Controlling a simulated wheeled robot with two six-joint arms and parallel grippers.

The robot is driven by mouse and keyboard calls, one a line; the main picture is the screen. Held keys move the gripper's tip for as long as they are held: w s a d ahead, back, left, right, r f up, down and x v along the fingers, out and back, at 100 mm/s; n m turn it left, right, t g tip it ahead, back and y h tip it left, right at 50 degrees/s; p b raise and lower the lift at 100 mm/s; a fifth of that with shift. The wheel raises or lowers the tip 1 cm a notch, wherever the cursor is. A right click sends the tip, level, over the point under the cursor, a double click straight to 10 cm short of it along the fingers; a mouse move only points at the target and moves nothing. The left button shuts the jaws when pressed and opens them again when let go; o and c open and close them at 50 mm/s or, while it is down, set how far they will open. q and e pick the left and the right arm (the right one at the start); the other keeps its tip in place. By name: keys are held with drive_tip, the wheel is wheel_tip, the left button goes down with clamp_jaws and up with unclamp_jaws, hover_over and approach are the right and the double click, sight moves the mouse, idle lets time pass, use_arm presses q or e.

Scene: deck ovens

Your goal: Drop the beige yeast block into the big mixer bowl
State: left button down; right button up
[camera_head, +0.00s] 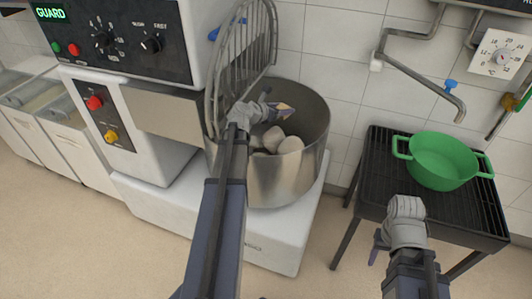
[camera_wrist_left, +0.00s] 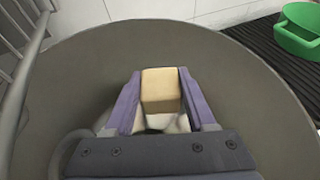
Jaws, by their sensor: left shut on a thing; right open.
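The big mixer bowl (camera_head: 316,115) is a steel bowl on the mixer's white base, with several pale lumps (camera_head: 290,145) inside it. My left gripper (camera_head: 282,107) is over the bowl's opening, shut on the beige yeast block. The yeast block (camera_wrist_left: 160,88) shows clearly between the purple fingers of my left gripper (camera_wrist_left: 160,95) in the left wrist view, with the bowl's grey inner wall (camera_wrist_left: 235,75) around it. In the head view the block is mostly hidden by the gripper. My right gripper (camera_head: 378,248) is open and empty, low in front of the black rack stand.
A raised wire guard (camera_head: 245,50) stands at the bowl's left rim, close to my left arm. A green pot (camera_head: 444,160) sits on the black stand (camera_head: 372,180) at right. A folding faucet (camera_head: 425,75) is on the tiled wall. Open floor (camera_head: 335,275) lies in front.

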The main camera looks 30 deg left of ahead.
use_arm(q)
drive_tip(key=shift+f, duration=0.4)
drive_tip(key=shift+r, duration=0.1)
drive_tip(key=shift+c, duration=0.7)
unclamp_jaws()
drive_tip(key=d+p+v, duration=0.1)
drive_tip(key=p+v, duration=0.2)
drive_tip(key=v, duration=0.4)
drive_tip(key=shift+s+a, duration=0.4)
drive_tip(key=shift+a, duration=0.1)
